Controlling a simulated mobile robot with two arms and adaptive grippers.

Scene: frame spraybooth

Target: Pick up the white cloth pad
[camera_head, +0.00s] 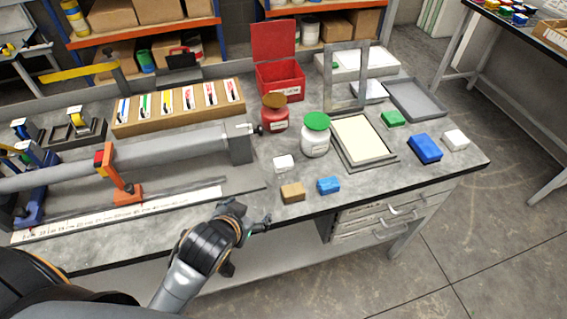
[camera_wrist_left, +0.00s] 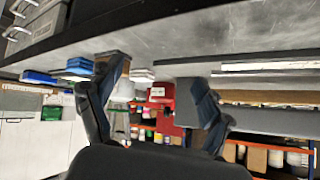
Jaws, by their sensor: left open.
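Two small white blocks could be the cloth pad. One white pad (camera_head: 284,163) lies near the front of the bench behind the tan block; the other white pad (camera_head: 455,140) lies at the right end, beside a large blue block. I cannot tell from their look which is cloth. My left gripper (camera_head: 250,218) is open and empty at the bench's front edge, in front and to the left of the nearer white pad. In the left wrist view, its open fingers (camera_wrist_left: 155,80) show spread, with the bench seen upside down. My right gripper is not in view.
A tan block (camera_head: 293,192) and a small blue block (camera_head: 328,185) lie close to the nearer white pad. A green-lidded white jar (camera_head: 315,136) and a red jar (camera_head: 274,114) stand behind it. A grey beam (camera_head: 180,148) and a ruler (camera_head: 120,213) occupy the left side.

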